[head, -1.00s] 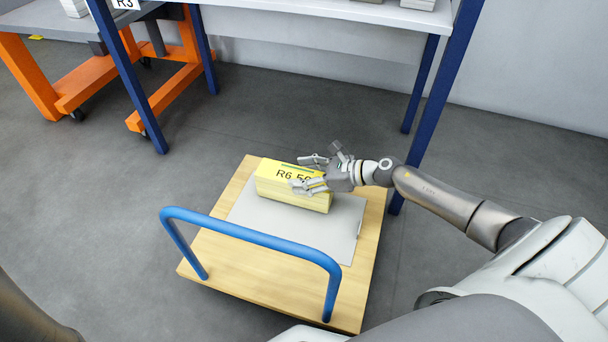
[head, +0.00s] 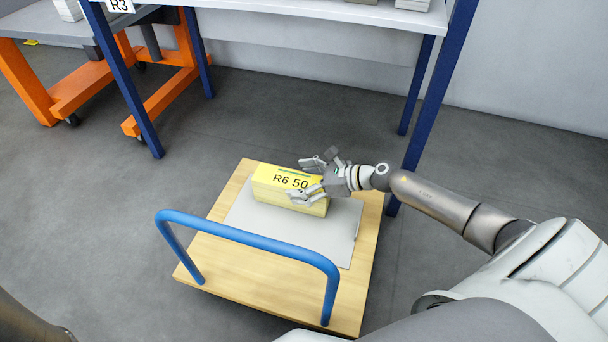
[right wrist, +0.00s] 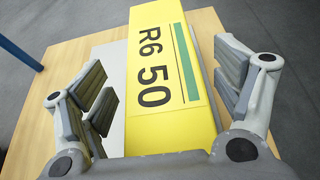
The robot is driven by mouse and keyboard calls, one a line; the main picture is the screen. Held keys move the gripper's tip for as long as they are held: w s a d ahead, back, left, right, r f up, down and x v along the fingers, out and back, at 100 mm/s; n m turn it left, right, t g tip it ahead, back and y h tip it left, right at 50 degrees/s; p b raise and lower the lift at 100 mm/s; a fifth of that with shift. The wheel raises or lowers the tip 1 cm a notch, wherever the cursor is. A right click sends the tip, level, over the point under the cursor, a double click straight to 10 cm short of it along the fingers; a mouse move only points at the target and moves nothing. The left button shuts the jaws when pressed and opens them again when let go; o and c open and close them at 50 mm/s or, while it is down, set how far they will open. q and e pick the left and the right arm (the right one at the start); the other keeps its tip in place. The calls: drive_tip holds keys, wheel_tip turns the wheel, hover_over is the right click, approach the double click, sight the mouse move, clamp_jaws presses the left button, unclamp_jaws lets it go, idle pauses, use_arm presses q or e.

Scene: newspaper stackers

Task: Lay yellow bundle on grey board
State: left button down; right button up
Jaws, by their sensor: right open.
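The yellow bundle (head: 283,194), marked "R6 50", lies flat on the grey board (head: 328,238), toward its far side. The board lies on a wooden cart deck. My right gripper (head: 308,178) is open at the bundle's right end. In the right wrist view the bundle (right wrist: 165,75) lies between the spread fingers of my right gripper (right wrist: 160,100), with a gap on the left; the right finger is close to its side. The grey board (right wrist: 108,60) shows beside it there. My left gripper is not in view; a dark arm part of mine shows at lower left.
The cart's wooden deck (head: 240,290) has a blue handle rail (head: 250,238) on its near side. A blue-legged table (head: 310,12) stands behind, with an orange-framed bench (head: 100,82) at the far left. Floor left of the cart is clear.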

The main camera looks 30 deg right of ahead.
drive_tip(key=v, duration=1.2)
drive_tip(key=shift+r, duration=0.2)
